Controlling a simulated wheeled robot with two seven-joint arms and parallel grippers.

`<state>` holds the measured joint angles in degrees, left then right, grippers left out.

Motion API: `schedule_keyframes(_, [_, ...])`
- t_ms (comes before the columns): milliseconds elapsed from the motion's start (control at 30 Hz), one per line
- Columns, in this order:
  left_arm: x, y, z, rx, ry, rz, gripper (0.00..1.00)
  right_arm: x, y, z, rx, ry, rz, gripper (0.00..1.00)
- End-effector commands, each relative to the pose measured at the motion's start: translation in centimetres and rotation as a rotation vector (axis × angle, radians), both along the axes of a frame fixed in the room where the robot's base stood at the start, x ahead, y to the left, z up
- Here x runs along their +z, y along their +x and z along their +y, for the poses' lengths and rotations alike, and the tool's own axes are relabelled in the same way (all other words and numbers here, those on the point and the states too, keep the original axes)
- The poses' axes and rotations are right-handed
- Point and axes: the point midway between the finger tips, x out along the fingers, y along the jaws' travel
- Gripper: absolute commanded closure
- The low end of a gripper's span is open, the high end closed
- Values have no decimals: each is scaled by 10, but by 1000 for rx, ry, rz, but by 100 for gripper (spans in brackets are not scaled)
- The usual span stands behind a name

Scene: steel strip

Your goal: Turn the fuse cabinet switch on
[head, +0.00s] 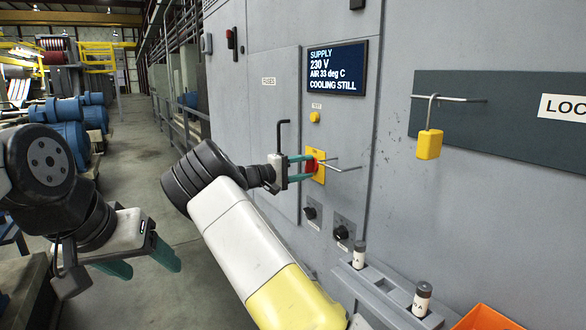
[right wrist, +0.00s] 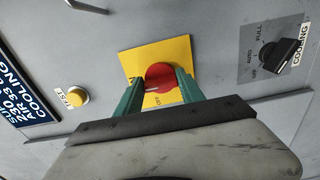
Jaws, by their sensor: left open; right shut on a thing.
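The fuse cabinet switch is a red round knob (head: 311,165) on a yellow plate (head: 319,177) on the grey cabinet front. In the right wrist view, the red knob (right wrist: 160,78) sits between the teal fingers, in front of the yellow plate (right wrist: 172,50). My right gripper (head: 307,167) is shut on the knob, one finger on each side. A pale mark shows low on the knob; its setting cannot be read. My left gripper (head: 153,268) is open and empty at the lower left, away from the cabinet.
A display (head: 337,69) reads supply 230 V, cooling still. A thin metal rod (head: 340,167) sticks out beside the switch. A yellow padlock (head: 429,144) hangs from a dark lock board (head: 500,112). Black selector knobs (head: 340,233) and a fuse shelf (head: 385,293) sit below.

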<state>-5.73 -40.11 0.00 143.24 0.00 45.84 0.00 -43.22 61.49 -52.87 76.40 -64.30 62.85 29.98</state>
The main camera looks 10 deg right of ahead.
Motion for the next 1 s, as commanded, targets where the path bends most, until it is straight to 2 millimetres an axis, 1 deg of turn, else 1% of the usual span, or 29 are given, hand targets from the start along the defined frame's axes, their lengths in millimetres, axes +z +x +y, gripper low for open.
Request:
schedule_keyframes(333, [0,0,0,0,0,0,34,-1,0,1,0,5,-4,95])
schedule_keyframes(367, [0,0,0,0,0,0,34,-1,0,1,0,5,-4,53])
schedule_keyframes(400, [0,0,0,0,0,0,34,-1,0,1,0,5,-4,45])
schedule_keyframes(467, [0,0,0,0,0,0,34,-1,0,1,0,4,-3,33])
schedule_keyframes(1000, [0,0,0,0,0,0,34,-1,0,2,-3,2,-3,33])
